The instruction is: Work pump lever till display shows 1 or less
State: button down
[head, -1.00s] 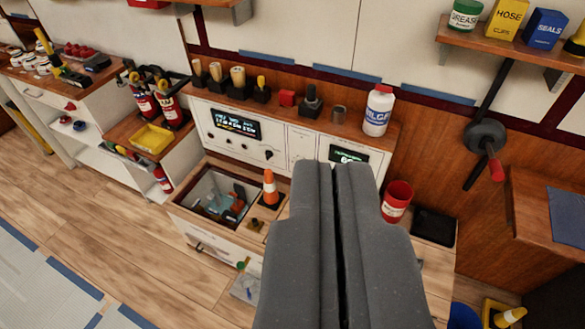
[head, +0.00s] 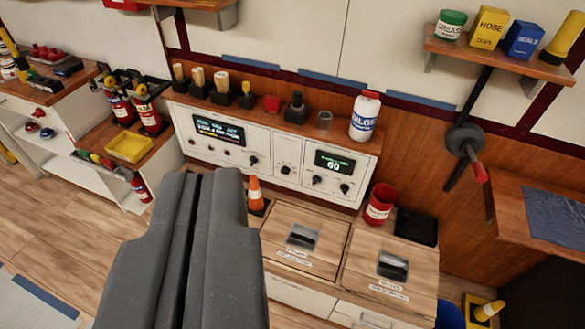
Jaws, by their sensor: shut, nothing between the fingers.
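The pump lever (head: 467,130) looks to be the dark bar on the brown wall at the right, with a round hub and a red grip (head: 480,172) pointing down to the right. The display (head: 334,163) on the white panel shows green digits that look like 60. A second display (head: 218,129) to its left has several lines too small to read. My gripper (head: 208,178) is shut and empty in the lower left foreground, well left of the lever and apart from it. It hides part of the counter and floor.
A white bottle (head: 364,116) stands on the panel's top. A shelf (head: 495,55) with cans overhangs the lever. A wooden ledge (head: 535,195) lies right of it.

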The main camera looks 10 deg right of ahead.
aim_at(480, 173)
jog(key=i, duration=0.95)
